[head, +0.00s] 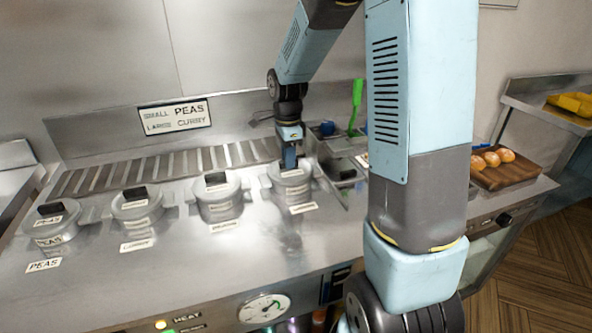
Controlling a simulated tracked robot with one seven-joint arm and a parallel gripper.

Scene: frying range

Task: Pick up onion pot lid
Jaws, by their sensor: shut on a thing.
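My gripper (289,160) points down over the rightmost pot (292,192) in the row of pots. It is shut on the handle of that pot's grey lid (277,174); the fingers mostly hide the handle. The lid appears to sit on the pot or very close to it; I cannot tell whether there is a gap. The labels on this pot and on the counter in front of it are too small to read.
Three more lidded pots with black handles stand to the left: the peas pot (56,224), a second (138,208) and a third (218,200). Containers with a green-handled utensil (356,100) stand right of my gripper. Buns lie on a wooden board (517,174).

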